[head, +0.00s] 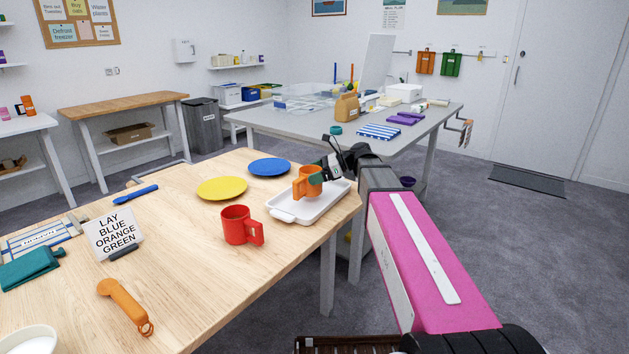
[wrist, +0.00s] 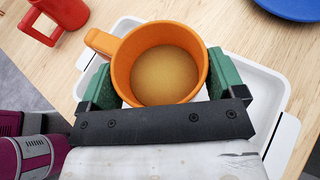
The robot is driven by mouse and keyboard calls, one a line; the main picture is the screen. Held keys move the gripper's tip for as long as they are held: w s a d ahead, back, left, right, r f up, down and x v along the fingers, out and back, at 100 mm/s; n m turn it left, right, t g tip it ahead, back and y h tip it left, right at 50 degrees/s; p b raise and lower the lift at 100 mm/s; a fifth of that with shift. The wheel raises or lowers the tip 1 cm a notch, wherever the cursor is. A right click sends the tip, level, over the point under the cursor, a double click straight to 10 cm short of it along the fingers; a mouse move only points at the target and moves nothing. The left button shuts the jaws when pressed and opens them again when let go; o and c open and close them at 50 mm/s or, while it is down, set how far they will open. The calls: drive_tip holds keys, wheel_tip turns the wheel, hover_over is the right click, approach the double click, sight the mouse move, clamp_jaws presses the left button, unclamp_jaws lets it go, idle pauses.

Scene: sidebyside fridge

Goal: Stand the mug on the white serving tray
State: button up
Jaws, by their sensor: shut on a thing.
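An orange mug (head: 304,186) is upright between the green-padded fingers of my gripper (wrist: 162,80), which is shut on it. In the wrist view the mug (wrist: 122,68) is seen from above, its handle toward the upper left and a tan surface inside. The white serving tray (head: 292,213) lies at the table's right edge, and its rim also shows in the wrist view (wrist: 270,135). The mug is over the tray's inside; I cannot tell whether its base touches the tray. My gripper hides part of the mug and tray.
A red mug (head: 237,226) stands just left of the tray. A blue plate (head: 269,167) and a yellow plate (head: 222,188) lie behind. A sign (head: 113,233), an orange scoop-like tool (head: 124,303) and a blue utensil (head: 136,195) are farther left. The table's front middle is clear.

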drive_tip(key=shift+f, duration=1.15)
drive_tip(key=shift+f, duration=0.15)
drive_tip(key=o, duration=1.4)
drive_tip(key=shift+d+r, duration=0.2)
drive_tip(key=shift+d, duration=0.05)
drive_tip(key=v, duration=1.1)
drive_tip(key=shift+d, duration=0.25)
